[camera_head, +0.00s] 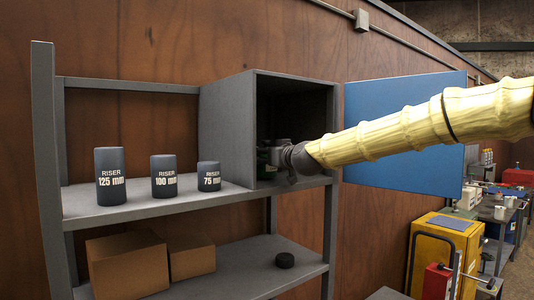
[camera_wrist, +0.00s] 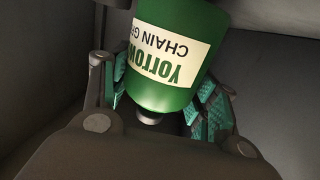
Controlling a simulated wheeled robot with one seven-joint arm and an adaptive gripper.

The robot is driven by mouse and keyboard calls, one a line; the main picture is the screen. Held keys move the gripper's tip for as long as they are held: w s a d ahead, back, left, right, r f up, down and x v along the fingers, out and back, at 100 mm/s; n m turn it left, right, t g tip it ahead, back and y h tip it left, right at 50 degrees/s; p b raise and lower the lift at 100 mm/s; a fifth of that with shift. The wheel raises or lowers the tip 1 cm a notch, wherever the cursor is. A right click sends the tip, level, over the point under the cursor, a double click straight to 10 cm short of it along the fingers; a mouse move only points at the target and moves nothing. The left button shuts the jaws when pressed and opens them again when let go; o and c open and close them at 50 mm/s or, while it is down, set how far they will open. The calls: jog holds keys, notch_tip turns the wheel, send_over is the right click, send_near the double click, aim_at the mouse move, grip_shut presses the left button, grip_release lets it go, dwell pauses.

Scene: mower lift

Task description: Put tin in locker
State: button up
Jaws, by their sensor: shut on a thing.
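The green tin (camera_wrist: 168,84) has a cream label reading "Yorrow" and "Chain G…", upside down in the wrist view. My gripper (camera_wrist: 162,100) is shut on it, with teal-padded fingers on both sides. In the head view my gripper (camera_head: 284,152) reaches into the mouth of the grey locker (camera_head: 226,130), and only a bit of green tin shows there. The blue locker door (camera_head: 405,130) stands wide open to the right. I cannot tell whether the tin touches the locker floor.
Three dark risers, 125 mm (camera_head: 110,176), 100 mm (camera_head: 164,177) and 75 mm (camera_head: 209,177), stand on the shelf left of the locker. Two cardboard boxes (camera_head: 128,268) and a black puck (camera_head: 285,260) sit on the lower shelf. A yellow cabinet (camera_head: 440,254) stands at right.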

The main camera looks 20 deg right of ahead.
jog(key=shift+w+d+f, duration=0.15)
jog(key=shift+d+f, duration=0.05)
jog(key=shift+f, duration=0.35)
jog(key=shift+a, duration=0.15)
jog(key=o, duration=1.5)
jog(key=shift+f, duration=0.1)
jog(key=shift+c, duration=0.2)
jog(key=shift+r, duration=0.2)
